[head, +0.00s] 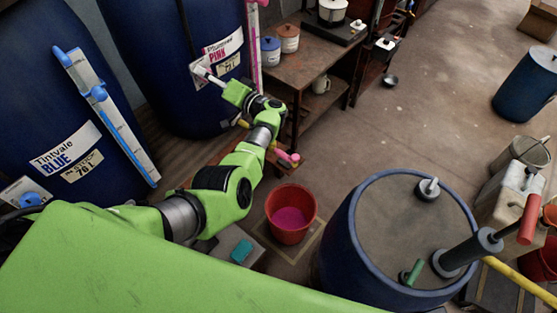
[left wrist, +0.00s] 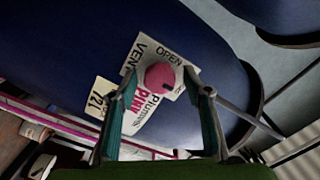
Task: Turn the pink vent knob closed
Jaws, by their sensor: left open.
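The pink vent knob (left wrist: 160,77) sits on a white plate (left wrist: 172,52) lettered VENT and OPEN, on the dark blue Plumes Pink vat (head: 165,35). A dark mark shows near the knob's edge. My left gripper (left wrist: 162,84) is open, its two fingers pointing at the vat on either side of the knob in the picture. I cannot tell whether they touch it. In the head view my left gripper (head: 207,73) reaches the vat beside the pink label (head: 222,50); the knob cannot be made out there. My right gripper is not in view.
The Tintvale Blue vat (head: 50,100), with a blue knob (head: 31,198), stands left. A wooden bench (head: 300,68) with pots is right of the pink vat. A red bucket (head: 290,197) of pink liquid and a blue drum (head: 335,250) stand nearer. Open floor lies beyond.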

